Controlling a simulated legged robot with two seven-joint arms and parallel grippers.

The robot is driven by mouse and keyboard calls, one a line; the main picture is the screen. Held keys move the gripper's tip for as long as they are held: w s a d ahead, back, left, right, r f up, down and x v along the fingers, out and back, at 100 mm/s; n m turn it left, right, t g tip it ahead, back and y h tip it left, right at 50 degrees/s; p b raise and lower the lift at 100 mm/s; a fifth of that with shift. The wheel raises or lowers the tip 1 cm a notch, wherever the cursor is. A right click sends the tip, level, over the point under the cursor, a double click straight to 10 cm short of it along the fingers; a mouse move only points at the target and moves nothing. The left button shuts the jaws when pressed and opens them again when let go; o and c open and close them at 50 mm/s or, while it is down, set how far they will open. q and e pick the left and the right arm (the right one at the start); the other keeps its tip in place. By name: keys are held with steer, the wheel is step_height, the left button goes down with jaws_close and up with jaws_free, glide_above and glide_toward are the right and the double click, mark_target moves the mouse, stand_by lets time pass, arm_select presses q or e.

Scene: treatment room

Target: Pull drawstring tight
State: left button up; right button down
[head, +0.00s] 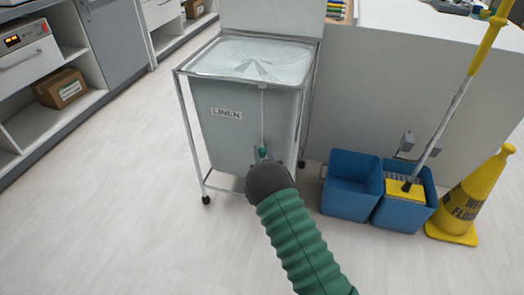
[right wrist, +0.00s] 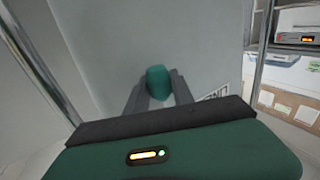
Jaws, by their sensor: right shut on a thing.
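The linen hamper's grey bag (head: 225,135) hangs in a metal frame (head: 187,125) on castors and carries a LINEN label. Its pale top (head: 255,60) spans the frame, with creases running toward the front middle. A thin white drawstring (head: 262,115) hangs straight down the front to a small green toggle (head: 263,151). My right gripper (head: 262,156) is shut on this toggle in front of the bag. The right wrist view shows the toggle (right wrist: 157,80) between the two grey fingertips. My left gripper is not in view.
Blue mop buckets (head: 350,200) with a yellow mop (head: 404,189) and a yellow wet-floor cone (head: 467,200) stand right of the hamper. A white counter (head: 440,45) is behind them. Shelves (head: 55,100) line the left. The floor (head: 130,210) at front left is clear.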

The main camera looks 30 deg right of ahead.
steer(key=shift+s+f, duration=0.1)
steer(key=shift+f, duration=0.2)
steer(key=c, duration=1.4)
jaws_free()
steer(key=shift+f, duration=0.1)
steer(key=shift+o, duration=0.2)
steer(key=shift+s+a+r, duration=0.1)
steer(key=shift+s+r, duration=0.1)
steer(key=p+v, duration=0.6)
steer(key=v, duration=1)
steer(key=shift+s+p, duration=0.2)
steer(key=shift+p, duration=0.2)
steer(key=shift+f, duration=0.15)
